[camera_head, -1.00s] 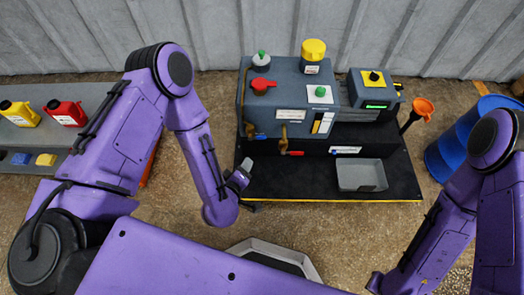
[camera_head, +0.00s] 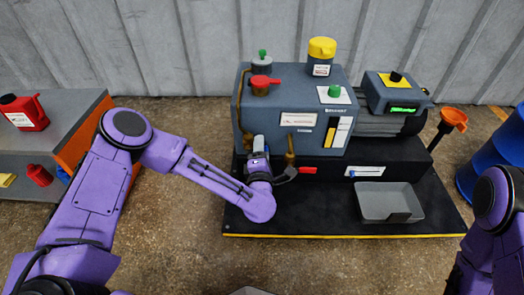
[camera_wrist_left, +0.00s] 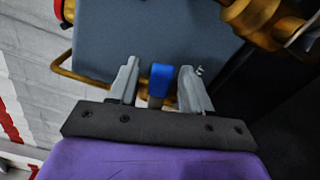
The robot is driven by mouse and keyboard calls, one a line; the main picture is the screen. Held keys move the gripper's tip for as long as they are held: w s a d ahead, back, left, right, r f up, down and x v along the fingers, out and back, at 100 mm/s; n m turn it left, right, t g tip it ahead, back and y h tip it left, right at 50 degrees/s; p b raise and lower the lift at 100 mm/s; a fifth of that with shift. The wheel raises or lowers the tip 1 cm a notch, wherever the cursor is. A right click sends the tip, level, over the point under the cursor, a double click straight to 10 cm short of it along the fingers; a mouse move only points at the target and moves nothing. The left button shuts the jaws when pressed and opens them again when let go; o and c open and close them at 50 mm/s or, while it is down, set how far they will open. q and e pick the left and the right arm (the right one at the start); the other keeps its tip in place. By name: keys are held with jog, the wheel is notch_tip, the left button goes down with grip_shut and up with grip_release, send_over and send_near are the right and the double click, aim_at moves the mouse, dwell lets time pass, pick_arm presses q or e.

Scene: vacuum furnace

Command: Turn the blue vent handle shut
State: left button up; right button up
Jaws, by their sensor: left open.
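The blue vent handle (camera_wrist_left: 162,80) shows in the left wrist view between the two fingers of my left gripper (camera_wrist_left: 158,75). The fingers are open, with gaps visible on both sides of the handle. In the head view, my left gripper (camera_head: 259,147) is at the lower left front of the grey pump housing (camera_head: 305,105) and hides the blue handle there. My right arm (camera_head: 495,205) shows at the right edge, but its gripper is out of the picture.
A brass valve with a red handle (camera_head: 307,170) sits just right of my left gripper. A red knob (camera_head: 265,81) is on top of the housing. A grey tray (camera_head: 389,203) lies on the black base. An orange funnel (camera_head: 454,119) and blue barrel (camera_head: 497,150) stand at right.

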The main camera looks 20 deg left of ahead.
jog(key=shift+w+d+f+t, duration=0.3)
jog(key=shift+w+d+f, duration=0.05)
jog(key=shift+f, duration=0.15)
pick_arm(q)
jog(key=shift+x, duration=0.95)
pick_arm(e)
jog(key=shift+w+d, duration=0.2)
jog(key=shift+w, duration=0.1)
pick_arm(q)
grip_shut()
jog(key=m+p, duration=0.1)
jog(key=f+m+p, duration=0.1)
jog(key=m, duration=0.1)
jog(key=shift+d+f, duration=0.1)
pick_arm(e)
jog(key=s+a+r+g, duration=0.2)
jog(key=s+a+r, duration=0.1)
jog(key=s, duration=0.1)
jog(key=shift+r+y, duration=0.4)
jog(key=shift+w+a, duration=0.1)
pick_arm(q)
grip_release()
